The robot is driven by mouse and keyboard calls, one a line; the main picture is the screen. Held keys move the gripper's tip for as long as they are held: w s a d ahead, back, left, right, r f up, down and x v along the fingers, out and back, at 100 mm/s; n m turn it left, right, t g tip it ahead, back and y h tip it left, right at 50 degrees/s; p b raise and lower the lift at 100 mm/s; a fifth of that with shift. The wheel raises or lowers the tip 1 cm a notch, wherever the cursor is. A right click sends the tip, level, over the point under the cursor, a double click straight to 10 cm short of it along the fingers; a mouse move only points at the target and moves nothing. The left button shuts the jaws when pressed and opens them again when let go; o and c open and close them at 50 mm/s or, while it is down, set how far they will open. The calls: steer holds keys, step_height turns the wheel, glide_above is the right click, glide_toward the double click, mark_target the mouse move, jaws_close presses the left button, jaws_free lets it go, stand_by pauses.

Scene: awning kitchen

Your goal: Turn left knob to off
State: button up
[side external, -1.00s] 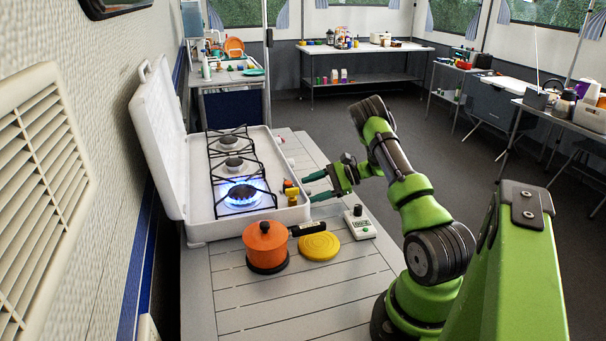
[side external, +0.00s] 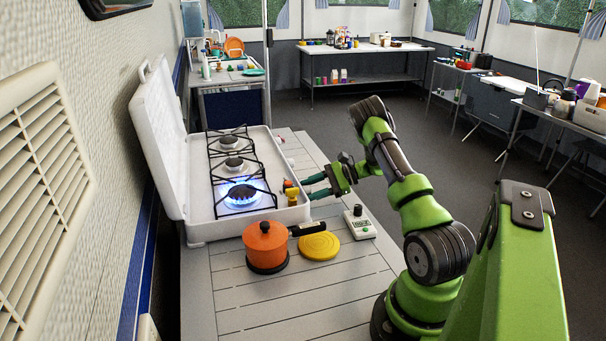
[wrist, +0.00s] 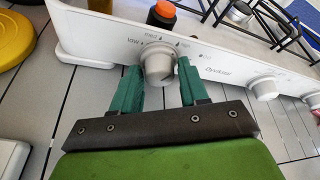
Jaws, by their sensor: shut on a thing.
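The white camping stove (side external: 269,217) stands open on the table, and a blue flame (side external: 241,195) burns on its nearest burner. In the wrist view, the left knob (wrist: 158,66) is a silver-grey dial on the stove's front panel, with LOW, med, high and off printed around it. My gripper (wrist: 160,72) has its green fingers on either side of this knob and is shut on it. In the side view my gripper (side external: 300,187) reaches the stove's front edge. The knob is hard to make out there.
Two more knobs (wrist: 263,88) sit further right on the panel.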

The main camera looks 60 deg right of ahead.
steer(key=m+g+y, duration=0.1)
steer(key=m, duration=0.2)
steer(key=shift+g, duration=0.3)
steer(key=m+y, duration=0.1)
steer(key=m+g+y, duration=0.1)
steer(key=m, duration=0.1)
steer(key=shift+w+d+g, duration=0.1)
steer(key=shift+w+g, duration=0.05)
steer(key=shift+g, duration=0.15)
stand_by(0.5)
steer(key=o, duration=0.9)
steer(key=shift+c, duration=0.2)
steer(key=shift+d, duration=0.1)
steer(key=v, duration=1)
steer(key=shift+d+f, duration=0.1)
steer(key=shift+v, duration=0.9)
